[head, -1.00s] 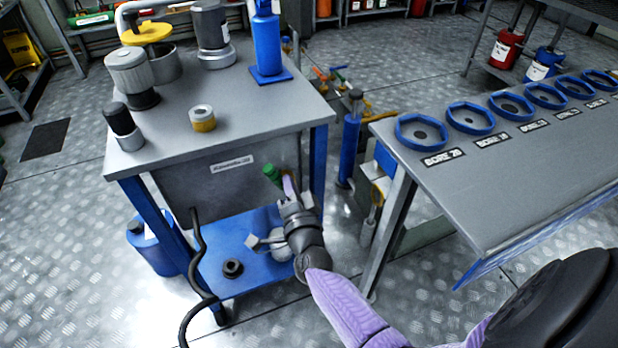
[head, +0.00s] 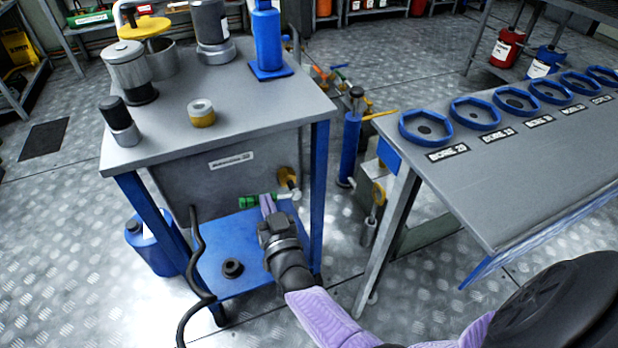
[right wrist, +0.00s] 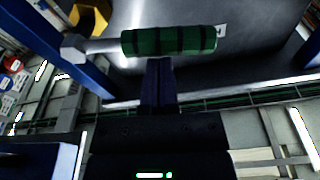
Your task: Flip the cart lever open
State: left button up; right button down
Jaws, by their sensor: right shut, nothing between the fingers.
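The cart (head: 215,120) has a grey top on blue legs. On its front panel, at the right, is a lever with a green grip (head: 258,201) and a metal rod that joins a brass fitting (head: 288,178). The lever lies about level, its grip pointing left. My right gripper (head: 267,203) is shut and empty, its fingertips right at the grip. In the right wrist view, the green grip (right wrist: 168,41) lies across just beyond the shut fingers (right wrist: 158,75); I cannot tell whether they touch. My left gripper is not in view.
A grey table with several blue rings (head: 425,127) stands to the right of the cart. A blue cylinder (head: 351,140) stands between them. A black hose (head: 195,265) hangs at the cart's front.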

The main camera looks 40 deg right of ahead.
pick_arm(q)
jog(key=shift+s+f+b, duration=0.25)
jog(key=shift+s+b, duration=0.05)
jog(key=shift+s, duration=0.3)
pick_arm(e)
jog(key=shift+a+f+n+y, duration=0.15)
jog(key=shift+f+n, duration=0.2)
jog(key=shift+n, duration=0.25)
jog(key=shift+a+f+n+y, duration=0.15)
jog(key=shift+f+n, duration=0.2)
jog(key=shift+n, duration=0.25)
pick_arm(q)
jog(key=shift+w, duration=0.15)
pick_arm(e)
notch_tip(320, 180, up, 5)
jog(key=s+p, duration=0.2)
jog(key=p, duration=0.2)
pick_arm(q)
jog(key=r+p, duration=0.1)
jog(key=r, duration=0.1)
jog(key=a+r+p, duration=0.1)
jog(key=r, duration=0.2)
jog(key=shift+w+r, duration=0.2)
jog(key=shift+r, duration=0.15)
pick_arm(e)
jog(key=f+v, duration=0.1)
jog(key=v, duration=0.8)
jog(key=shift+s+a+f, duration=0.2)
jog(key=shift+a+f, duration=0.05)
jog(key=shift+f, duration=0.05)
